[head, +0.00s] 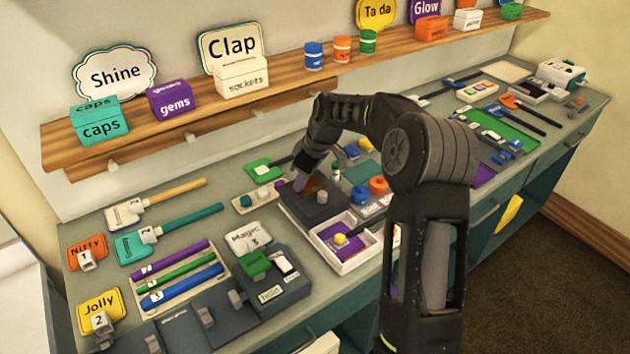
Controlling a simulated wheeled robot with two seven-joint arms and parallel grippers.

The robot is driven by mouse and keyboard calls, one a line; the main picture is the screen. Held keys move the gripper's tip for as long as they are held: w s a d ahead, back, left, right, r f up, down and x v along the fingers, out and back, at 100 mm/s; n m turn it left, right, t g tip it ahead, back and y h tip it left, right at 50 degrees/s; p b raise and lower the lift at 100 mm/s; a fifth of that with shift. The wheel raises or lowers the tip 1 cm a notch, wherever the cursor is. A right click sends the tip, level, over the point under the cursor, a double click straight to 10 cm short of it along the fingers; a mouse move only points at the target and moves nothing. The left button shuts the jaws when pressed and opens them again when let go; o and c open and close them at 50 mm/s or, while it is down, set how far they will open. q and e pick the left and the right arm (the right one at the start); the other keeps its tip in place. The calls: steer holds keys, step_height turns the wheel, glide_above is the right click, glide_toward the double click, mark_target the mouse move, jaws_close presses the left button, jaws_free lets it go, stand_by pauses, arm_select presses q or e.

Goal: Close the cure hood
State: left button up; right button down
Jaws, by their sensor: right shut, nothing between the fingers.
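The cure hood appears to be the dark grey unit (318,212) in the middle of the bench, with a brown, amber-like panel (314,186) at its back and a light knob on top. My right gripper (300,183) comes down at the back left of this unit, beside the brown panel. Its fingers are small in the picture and shut, with nothing between them. I cannot tell whether they touch the panel, or how far the hood stands open, as the gripper partly covers it. My left gripper is not in view.
A white tray (356,262) with a purple mat and yellow ball stands just in front of the unit. Blue and orange pots (378,185) stand to its right. A wooden shelf (200,122) with boxes runs above the bench's back. My right arm covers much of the bench's middle.

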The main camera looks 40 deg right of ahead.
mark_target(311, 197)
steer(key=s, duration=0.1)
steer(key=s+d, duration=0.1)
steer(key=s+d+p, duration=0.1)
steer(key=shift+s+r, duration=0.25)
steer(key=shift+s, duration=0.05)
steer(key=shift+f, duration=0.1)
steer(key=shift+s, duration=0.2)
steer(key=s+b, duration=0.6)
steer(key=s, duration=0.7)
steer(key=shift+s+a+b, duration=0.3)
steer(key=shift+s+b, duration=0.1)
steer(key=shift+f, duration=0.1)
